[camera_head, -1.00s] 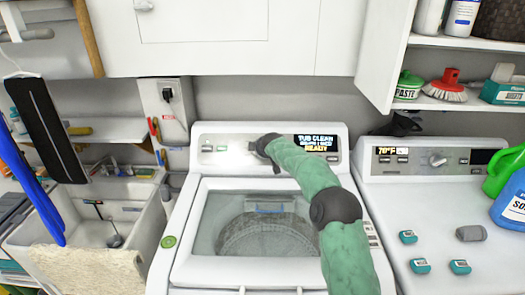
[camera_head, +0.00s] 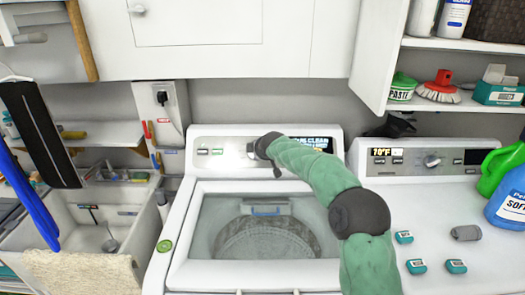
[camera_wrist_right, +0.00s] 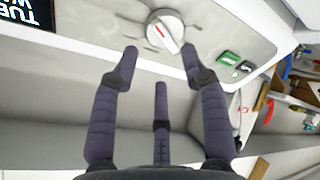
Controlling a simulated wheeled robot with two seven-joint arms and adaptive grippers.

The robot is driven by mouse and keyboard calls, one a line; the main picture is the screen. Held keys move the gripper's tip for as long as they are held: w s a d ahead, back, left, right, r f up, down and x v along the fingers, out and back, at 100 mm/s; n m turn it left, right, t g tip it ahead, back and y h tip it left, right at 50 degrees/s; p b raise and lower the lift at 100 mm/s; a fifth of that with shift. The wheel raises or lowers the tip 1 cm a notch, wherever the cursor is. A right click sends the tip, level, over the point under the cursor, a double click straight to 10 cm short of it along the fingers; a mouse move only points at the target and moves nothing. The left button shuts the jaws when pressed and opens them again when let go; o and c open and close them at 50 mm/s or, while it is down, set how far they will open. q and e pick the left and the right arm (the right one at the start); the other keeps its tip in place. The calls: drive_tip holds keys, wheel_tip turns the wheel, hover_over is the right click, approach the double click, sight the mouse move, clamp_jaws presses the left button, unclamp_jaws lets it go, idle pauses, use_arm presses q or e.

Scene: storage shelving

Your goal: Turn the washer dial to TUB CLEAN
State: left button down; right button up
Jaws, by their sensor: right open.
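The white washer (camera_head: 176,255) stands in the middle, its control panel at the back. Its dial (camera_head: 251,151) is mostly behind my right gripper (camera_head: 262,146) in the head view. In the right wrist view the round white dial (camera_wrist_right: 166,31) with a red mark shows whole. My right gripper (camera_wrist_right: 158,52) is open there, its fingertips on either side just short of the dial, with no clear contact. The washer display (camera_head: 312,142) is partly covered by my arm; "CLEAN" is readable on it. My left gripper is out of view.
A second machine (camera_head: 465,215) with its own dial (camera_head: 432,161) stands to the right, with small teal boxes and blue (camera_head: 510,200) and green bottles on top. A sink (camera_head: 85,225) is at the left. Cabinets and a shelf (camera_head: 470,43) hang above.

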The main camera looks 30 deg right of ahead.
drive_tip(key=shift+v, duration=2.25)
